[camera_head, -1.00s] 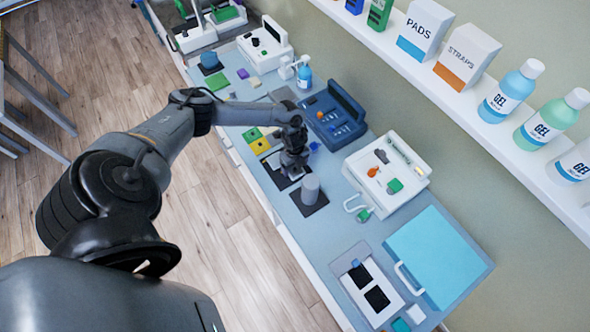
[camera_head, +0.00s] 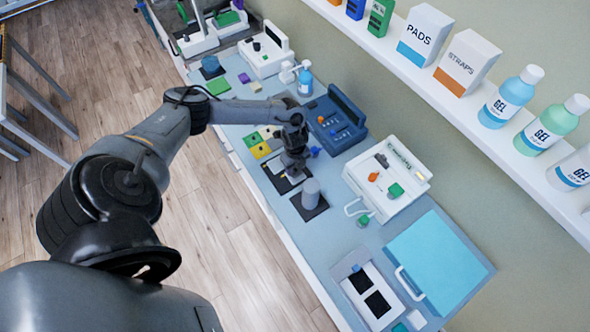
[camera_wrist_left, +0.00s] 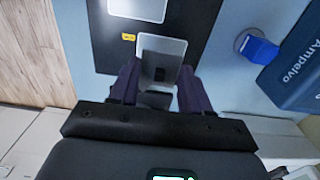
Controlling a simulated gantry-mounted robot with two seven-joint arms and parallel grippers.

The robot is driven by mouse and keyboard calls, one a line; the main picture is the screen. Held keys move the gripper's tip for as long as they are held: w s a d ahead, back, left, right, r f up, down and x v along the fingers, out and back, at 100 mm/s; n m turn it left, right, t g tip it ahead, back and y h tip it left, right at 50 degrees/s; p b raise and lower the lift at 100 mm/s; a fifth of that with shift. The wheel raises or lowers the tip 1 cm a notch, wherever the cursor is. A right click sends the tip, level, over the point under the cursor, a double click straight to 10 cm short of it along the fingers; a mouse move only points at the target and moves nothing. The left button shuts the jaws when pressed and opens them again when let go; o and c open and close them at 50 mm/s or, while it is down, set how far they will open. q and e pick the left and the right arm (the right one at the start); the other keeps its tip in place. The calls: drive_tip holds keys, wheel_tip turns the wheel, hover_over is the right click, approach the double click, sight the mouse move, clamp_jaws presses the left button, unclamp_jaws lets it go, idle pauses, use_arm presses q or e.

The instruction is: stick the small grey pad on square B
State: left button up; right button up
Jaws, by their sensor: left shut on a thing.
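My left gripper (camera_head: 292,174) points down over a black plate (camera_head: 276,176) on the blue bench. In the left wrist view its two fingers (camera_wrist_left: 158,80) stand either side of a light grey square face with a small dark block on it, which I take as the small grey pad (camera_wrist_left: 160,52). It lies over the black plate (camera_wrist_left: 107,52). A second light square (camera_wrist_left: 137,8) shows on the plate, with a yellow label (camera_wrist_left: 128,37) between them. The square's letter is unreadable. Whether the pad touches the plate is unclear. My right gripper is not seen.
A grey cylinder (camera_head: 311,190) stands on a dark mat close beside the gripper. A blue device (camera_head: 337,122) is behind it, with a blue knob (camera_wrist_left: 258,48) near. A white device (camera_head: 388,178) stands to the right. Green and yellow squares (camera_head: 260,151) lie left.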

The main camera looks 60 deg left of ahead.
sight(295, 168)
use_arm(q)
wheel_tip(295, 168, up, 6)
drive_tip(key=shift+f, duration=0.15)
drive_tip(key=shift+r, duration=0.45)
drive_tip(key=shift+f+b, duration=1.2)
drive_tip(key=shift+f, duration=0.1)
drive_tip(key=shift+f+b, duration=1.8)
drive_tip(key=shift+f, duration=1)
drive_tip(key=shift+p, duration=0.4)
drive_tip(key=shift+f+b, duration=0.3)
drive_tip(key=shift+f, duration=0.25)
